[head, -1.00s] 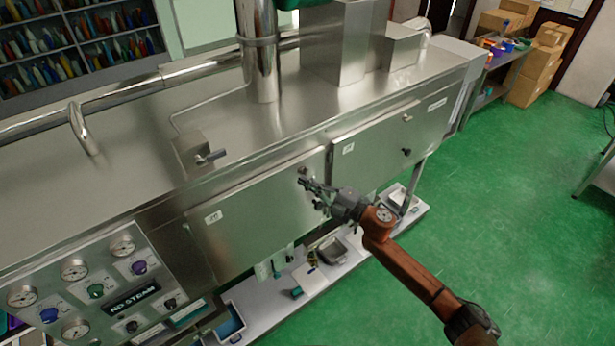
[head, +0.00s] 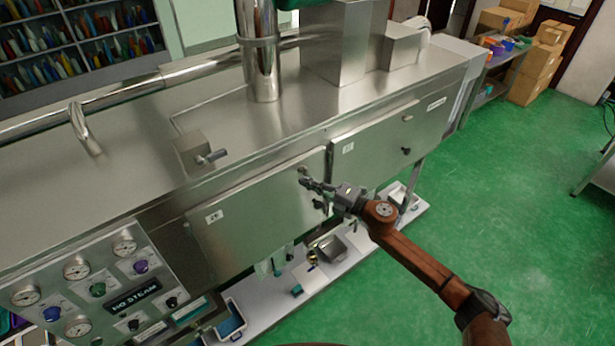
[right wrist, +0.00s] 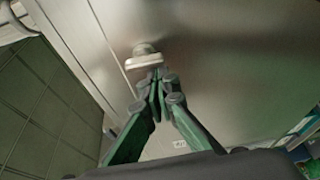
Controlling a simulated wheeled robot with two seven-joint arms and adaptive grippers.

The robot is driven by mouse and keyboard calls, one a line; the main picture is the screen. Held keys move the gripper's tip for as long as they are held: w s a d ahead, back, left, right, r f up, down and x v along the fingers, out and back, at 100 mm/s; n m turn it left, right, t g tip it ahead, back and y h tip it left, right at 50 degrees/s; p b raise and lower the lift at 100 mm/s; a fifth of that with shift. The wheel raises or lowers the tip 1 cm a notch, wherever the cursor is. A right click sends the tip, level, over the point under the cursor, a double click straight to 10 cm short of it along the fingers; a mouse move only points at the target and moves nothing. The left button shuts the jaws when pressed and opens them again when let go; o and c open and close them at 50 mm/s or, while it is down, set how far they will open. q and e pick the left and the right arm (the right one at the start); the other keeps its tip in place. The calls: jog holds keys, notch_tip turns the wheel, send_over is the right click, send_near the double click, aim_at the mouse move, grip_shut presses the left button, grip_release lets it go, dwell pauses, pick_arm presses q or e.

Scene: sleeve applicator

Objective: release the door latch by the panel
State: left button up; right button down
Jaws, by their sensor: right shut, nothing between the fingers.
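The left door (head: 255,215) is a flat steel front with a small label, and it looks closed. Its latch (head: 304,171) is a small metal knob near the door's upper right corner. In the right wrist view the latch (right wrist: 145,57) shows as a short rounded handle just beyond the fingertips. My right gripper (head: 309,182) is shut and empty, with its tips at or very near the latch; I cannot tell whether they touch. The gripper also shows in the right wrist view (right wrist: 158,78). The control panel (head: 105,290) with gauges and knobs is at the lower left. My left gripper is out of view.
A second steel door (head: 375,148) with a dark knob is to the right. A lower shelf (head: 300,280) under the machine holds trays and small items. A lever (head: 212,157) stands on the machine top. Green floor (head: 500,190) is clear at the right.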

jog(key=shift+s+a+r, duration=0.1)
jog(key=shift+s+a, duration=0.1)
jog(key=shift+a, duration=0.15)
jog(key=shift+s+a+r+p, duration=0.1)
jog(key=shift+s+a+p, duration=0.25)
jog(key=shift+a+p, duration=0.2)
jog(key=shift+s+a+r+p, duration=0.1)
jog(key=shift+s+a+p, duration=0.3)
jog(key=shift+a, duration=0.2)
jog(key=b, duration=0.3)
send_near(285, 179)
jog(key=v, duration=0.4)
jog(key=shift+s+d+f, duration=0.3)
jog(key=shift+s+f, duration=0.1)
jog(key=shift+s, duration=0.25)
